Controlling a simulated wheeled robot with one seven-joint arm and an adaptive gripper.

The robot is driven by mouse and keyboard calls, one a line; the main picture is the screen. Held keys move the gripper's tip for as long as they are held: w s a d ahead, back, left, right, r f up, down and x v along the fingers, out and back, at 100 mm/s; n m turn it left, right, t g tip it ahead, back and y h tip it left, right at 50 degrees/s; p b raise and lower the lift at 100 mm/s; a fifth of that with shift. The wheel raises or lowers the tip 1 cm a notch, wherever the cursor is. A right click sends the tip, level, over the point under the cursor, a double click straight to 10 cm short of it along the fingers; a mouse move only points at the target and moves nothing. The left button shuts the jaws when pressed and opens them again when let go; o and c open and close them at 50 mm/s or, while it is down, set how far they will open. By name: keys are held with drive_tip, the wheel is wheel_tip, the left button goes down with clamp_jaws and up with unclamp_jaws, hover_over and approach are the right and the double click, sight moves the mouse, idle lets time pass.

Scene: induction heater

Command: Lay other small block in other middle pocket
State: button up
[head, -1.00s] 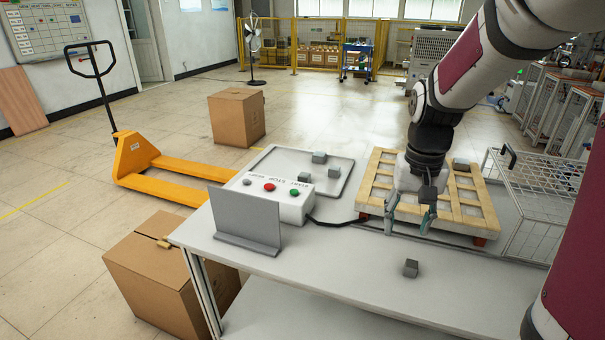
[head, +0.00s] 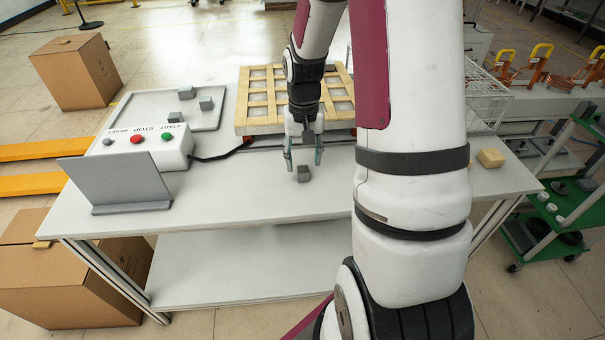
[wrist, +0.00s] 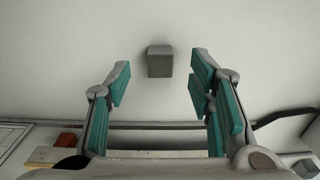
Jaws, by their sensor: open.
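A small grey block (head: 303,174) lies alone on the white table, in front of the wooden pocket frame. In the wrist view the block (wrist: 160,62) shows just beyond the fingertips, roughly centred between them. My gripper (head: 304,160) points down, open and empty, just behind and above the block. In the wrist view its teal-padded fingers (wrist: 162,75) are spread wide, with nothing between them. The wooden pocket frame (head: 262,121) lies behind the gripper. My arm hides some of its pockets.
A wire basket (head: 487,97) and a yellowish block (head: 491,158) are at right.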

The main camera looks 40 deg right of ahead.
sight(303, 170)
wheel_tip(303, 170, down, 5)
drive_tip(key=shift+w+f+b, duration=0.1)
drive_tip(key=shift+b, duration=0.2)
clamp_jaws()
